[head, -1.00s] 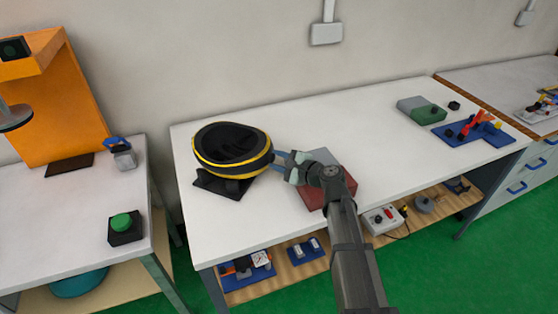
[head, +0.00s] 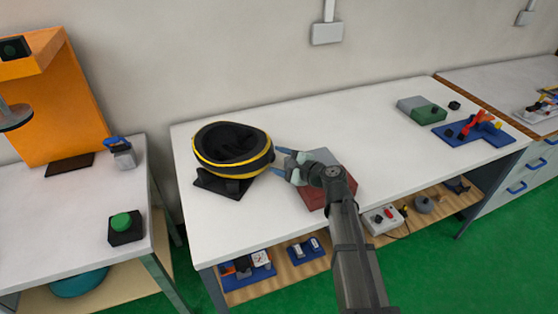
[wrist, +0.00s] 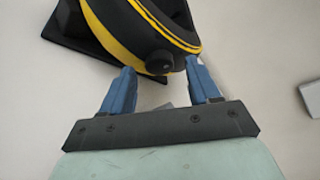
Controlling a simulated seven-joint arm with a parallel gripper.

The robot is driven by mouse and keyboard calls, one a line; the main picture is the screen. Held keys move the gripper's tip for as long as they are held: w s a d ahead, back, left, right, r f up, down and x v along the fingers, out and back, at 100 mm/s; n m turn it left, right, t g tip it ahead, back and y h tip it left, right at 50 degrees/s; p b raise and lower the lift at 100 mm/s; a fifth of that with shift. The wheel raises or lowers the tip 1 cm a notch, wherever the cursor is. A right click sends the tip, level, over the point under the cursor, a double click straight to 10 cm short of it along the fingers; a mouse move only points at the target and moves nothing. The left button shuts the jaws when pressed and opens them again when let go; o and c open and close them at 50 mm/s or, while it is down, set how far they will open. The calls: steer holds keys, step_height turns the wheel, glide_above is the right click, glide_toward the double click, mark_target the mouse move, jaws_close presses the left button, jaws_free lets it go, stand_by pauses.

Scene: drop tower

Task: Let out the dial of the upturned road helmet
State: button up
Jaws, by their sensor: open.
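The upturned helmet (head: 229,165) is black with yellow bands and sits open side up on a black stand (head: 222,184) on the white bench. In the wrist view the helmet (wrist: 133,33) fills the top, with a small dark round dial (wrist: 160,62) on its near side. My gripper (head: 275,160) is to the right of the helmet. In the wrist view my gripper (wrist: 158,80) is open, its blue fingers apart, with the dial beyond and between their tips. I see nothing held. The dial is too small to make out in the head view.
A red and grey block (head: 313,193) lies beneath my wrist. A green and grey box (head: 422,110) and a blue tool tray (head: 472,133) stand at the bench's right. A green button box (head: 124,227) is on the left table.

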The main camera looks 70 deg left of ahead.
steer(key=v, duration=1.3)
steer(key=shift+s+f, duration=0.1)
steer(key=shift+d, duration=0.2)
steer(key=shift+w, duration=0.25)
